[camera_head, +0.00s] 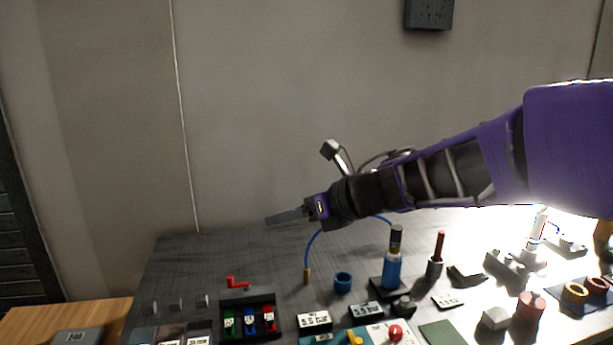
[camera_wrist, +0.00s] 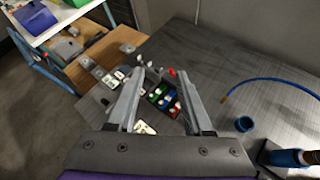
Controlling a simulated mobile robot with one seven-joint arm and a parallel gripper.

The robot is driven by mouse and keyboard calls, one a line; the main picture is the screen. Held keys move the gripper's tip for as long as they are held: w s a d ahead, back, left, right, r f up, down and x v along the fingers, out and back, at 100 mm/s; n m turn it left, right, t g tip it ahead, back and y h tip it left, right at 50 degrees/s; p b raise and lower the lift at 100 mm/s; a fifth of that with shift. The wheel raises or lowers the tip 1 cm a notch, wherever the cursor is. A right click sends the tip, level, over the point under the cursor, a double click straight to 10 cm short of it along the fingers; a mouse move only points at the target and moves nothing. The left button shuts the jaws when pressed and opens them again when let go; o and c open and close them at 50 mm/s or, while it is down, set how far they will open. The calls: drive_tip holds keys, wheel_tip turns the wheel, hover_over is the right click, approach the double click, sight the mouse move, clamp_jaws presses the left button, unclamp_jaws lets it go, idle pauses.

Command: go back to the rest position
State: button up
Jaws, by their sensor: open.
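My gripper (camera_head: 287,216) hangs above the back of the grey table (camera_head: 200,262), well clear of its surface, at the end of my purple and black arm. It points to the left in the head view. In the wrist view the two grey fingers of my gripper (camera_wrist: 160,90) stand apart, with nothing held between them. Below and beyond the fingers, a black tray (camera_wrist: 150,97) with green, blue and red items shows on the table.
A blue bottle (camera_head: 392,270), a blue ring (camera_head: 343,282) and a blue cable (camera_head: 309,245) stand or lie on the table below my arm. Several small parts crowd the right side. A wooden surface (camera_head: 60,318) adjoins at left. A plain wall rises behind.

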drive_tip(key=d+r+m+t+h+p, duration=0.2)
drive_tip(key=d+r+m+t+h, duration=0.15)
drive_tip(key=d+m, duration=0.75)
drive_tip(key=d+r+m+t+h+p, duration=0.3)
drive_tip(key=d+m, duration=0.5)
drive_tip(key=m, duration=0.6)
drive_tip(key=s+d+f+m+g+h, duration=0.1)
drive_tip(key=s+d+m+g+h, duration=0.25)
drive_tip(key=s+m, duration=0.55)
drive_tip(key=s+a+f+m+g+p, duration=0.1)
drive_tip(key=s+a+f+m+g, duration=0.1)
drive_tip(key=s+m, duration=0.3)
drive_tip(key=s+a+f+m+g, duration=0.2)
drive_tip(key=s+m, duration=0.3)
drive_tip(key=s, duration=0.2)
drive_tip(key=shift+f+m+p, duration=0.3)
drive_tip(key=shift+f+p, duration=0.1)
